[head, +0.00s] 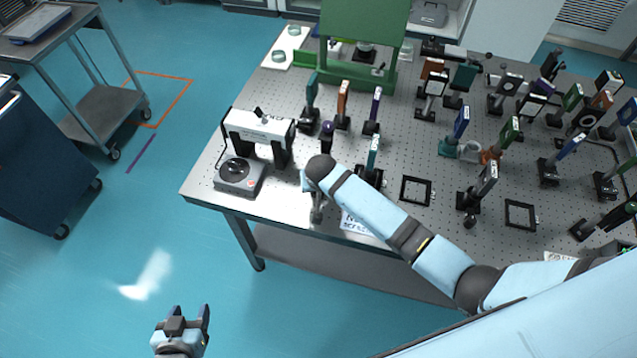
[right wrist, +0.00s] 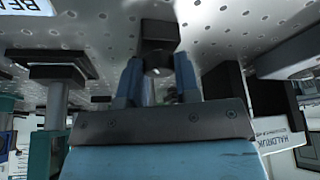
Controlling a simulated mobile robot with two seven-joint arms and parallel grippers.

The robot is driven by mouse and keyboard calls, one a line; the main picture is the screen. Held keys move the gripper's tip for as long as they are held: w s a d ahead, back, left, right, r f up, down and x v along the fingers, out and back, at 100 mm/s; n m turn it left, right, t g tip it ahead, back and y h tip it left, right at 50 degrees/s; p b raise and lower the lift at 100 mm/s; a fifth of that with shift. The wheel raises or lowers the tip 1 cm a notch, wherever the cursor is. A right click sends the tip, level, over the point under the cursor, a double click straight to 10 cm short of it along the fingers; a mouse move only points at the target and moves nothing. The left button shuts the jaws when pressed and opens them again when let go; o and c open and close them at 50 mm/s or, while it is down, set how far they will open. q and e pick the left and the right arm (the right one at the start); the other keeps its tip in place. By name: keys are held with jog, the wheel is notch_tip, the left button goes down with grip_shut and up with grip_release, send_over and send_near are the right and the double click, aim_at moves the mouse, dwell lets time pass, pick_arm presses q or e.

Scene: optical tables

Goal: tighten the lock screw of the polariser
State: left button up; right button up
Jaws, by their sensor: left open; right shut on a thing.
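My right gripper (right wrist: 158,82) is shut on a small metal part (right wrist: 149,90) between its fingers, just in front of a dark block (right wrist: 155,35). I cannot tell for sure that this part is the polariser's lock screw. In the head view my right arm reaches to the table's near edge, and its wrist hides much of what is there. Several optics on posts stand around it, such as a purple-topped one (head: 326,136); I cannot tell which is the polariser. My left gripper (head: 187,315) is open and empty above the floor, in front of the table.
The perforated optical table (head: 400,150) carries many mounts, densest at the right. A white and black device (head: 262,128) and a grey box with a black disc (head: 238,175) stand at its left end. A dark square frame (head: 416,191) lies near my right forearm.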

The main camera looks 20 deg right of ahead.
jog(key=n+y, duration=0.1)
jog(key=n, duration=0.2)
jog(key=shift+d, duration=0.1)
jog(key=n+y, duration=0.1)
jog(key=n, duration=0.1)
jog(key=shift+n, duration=0.4)
jog(key=n+y, duration=0.1)
jog(key=n, duration=0.2)
jog(key=shift+d+n+g, duration=0.1)
jog(key=shift+n+g, duration=0.2)
jog(key=shift+g, duration=0.1)
jog(key=n+y, duration=0.1)
jog(key=n, duration=0.2)
jog(key=shift+w+g, duration=0.1)
jog(key=shift+g, duration=0.3)
jog(key=shift+n+g+y+b, duration=0.3)
jog(key=shift+n+y+b, duration=0.1)
jog(key=shift+n, duration=0.7)
pick_arm(q)
jog(key=shift+s+a+f, duration=0.1)
jog(key=shift+f, duration=0.15)
jog(key=shift+s+f+m, duration=0.1)
jog(key=shift+s+m, duration=0.2)
